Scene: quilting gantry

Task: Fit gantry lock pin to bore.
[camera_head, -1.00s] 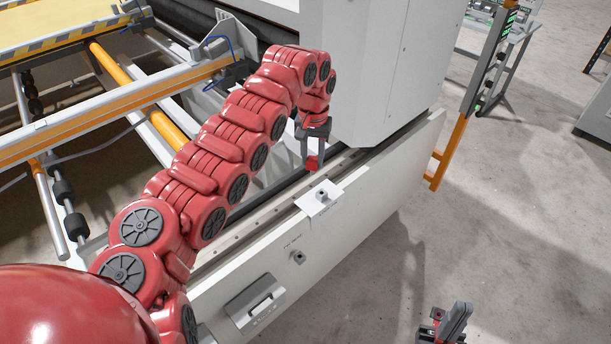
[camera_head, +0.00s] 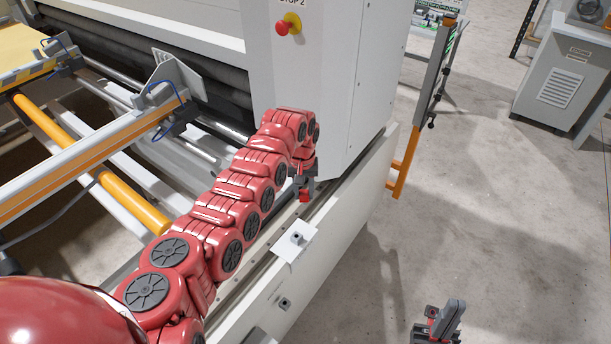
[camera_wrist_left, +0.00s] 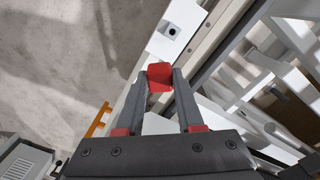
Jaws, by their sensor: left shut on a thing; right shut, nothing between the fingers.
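My left gripper (camera_head: 305,188) is shut on a small red piece, apparently the lock pin's grip (camera_wrist_left: 160,77). It shows between the fingertips in the left wrist view; no pin shaft can be made out. A white plate with a small block (camera_head: 296,238) sits on the rail's top edge. Its dark round hole, apparently the bore (camera_wrist_left: 172,31), shows in the left wrist view. The held piece is apart from the block, beyond it along the rail in the head view. My right gripper (camera_head: 437,326) is shut and empty at the bottom right, away from the rail.
A tall white machine housing (camera_head: 340,80) with a red stop button (camera_head: 284,28) stands close behind my left gripper. An orange and grey post (camera_head: 408,160) stands at the rail's far end. A grey cabinet (camera_head: 560,90) is at the back right. The floor at right is clear.

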